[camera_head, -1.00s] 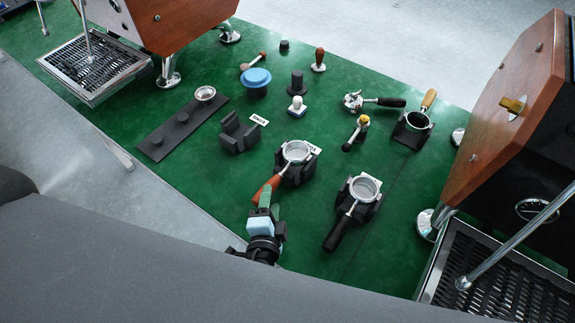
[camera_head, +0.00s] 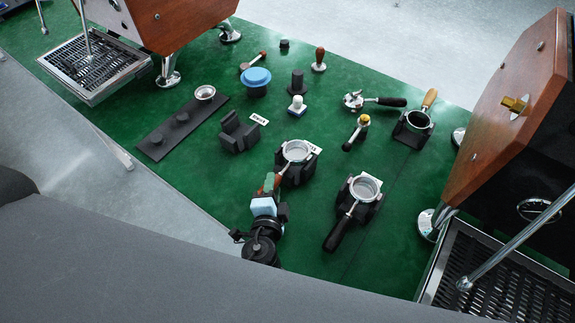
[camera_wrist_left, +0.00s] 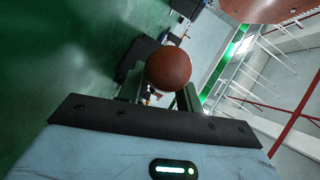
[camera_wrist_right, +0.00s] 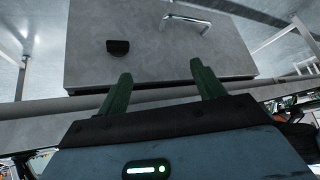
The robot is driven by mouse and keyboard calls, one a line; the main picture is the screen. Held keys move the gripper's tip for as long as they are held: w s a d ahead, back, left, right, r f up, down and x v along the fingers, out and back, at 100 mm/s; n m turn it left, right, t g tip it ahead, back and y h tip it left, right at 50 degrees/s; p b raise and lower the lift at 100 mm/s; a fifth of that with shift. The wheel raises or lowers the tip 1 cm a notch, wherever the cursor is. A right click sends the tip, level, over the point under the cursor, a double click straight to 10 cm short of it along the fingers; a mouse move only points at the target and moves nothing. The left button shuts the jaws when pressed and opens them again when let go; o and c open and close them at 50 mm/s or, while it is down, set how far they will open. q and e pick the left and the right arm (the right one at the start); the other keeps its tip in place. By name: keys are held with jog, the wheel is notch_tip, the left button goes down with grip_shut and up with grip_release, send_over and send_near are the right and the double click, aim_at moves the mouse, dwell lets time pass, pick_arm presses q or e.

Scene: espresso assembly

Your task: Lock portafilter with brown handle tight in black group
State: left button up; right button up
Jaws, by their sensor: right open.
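The portafilter with the brown handle (camera_head: 297,151) rests in a black holder (camera_head: 301,174) on the green mat, its handle toward me. My left gripper (camera_head: 269,184) is at that handle. In the left wrist view the round brown handle end (camera_wrist_left: 169,68) sits between the fingers and hides part of them, so I cannot tell whether they grip it. My right gripper (camera_wrist_right: 162,88) is open and empty, seen only in its wrist view. The black-fronted machine (camera_head: 520,120) stands at the right; I cannot make out its group.
A black-handled portafilter (camera_head: 364,190) sits in a holder just right. Another portafilter (camera_head: 418,121) stands behind. A second machine (camera_head: 160,35) is at the back left. A blue-topped item (camera_head: 256,78) and small tools stand mid-mat.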

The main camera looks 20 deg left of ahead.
pick_arm(q)
grip_shut()
jog(key=shift+r, duration=0.1)
jog(key=shift+w+r+p, duration=0.1)
jog(key=shift+r+p, duration=0.3)
jog(key=shift+r, duration=0.15)
jog(key=shift+r+p, duration=1.15)
jog(key=shift+r, duration=0.5)
jog(key=shift+r+p, duration=0.3)
jog(key=shift+r, duration=0.05)
pick_arm(e)
jog(key=shift+t, duration=0.4)
jog(key=shift+w+r, duration=0.5)
jog(key=shift+r, duration=0.3)
jog(key=shift+w+r, duration=0.45)
jog(key=shift+r, duration=0.4)
jog(key=shift+w+r, duration=0.5)
jog(key=shift+r, duration=0.3)
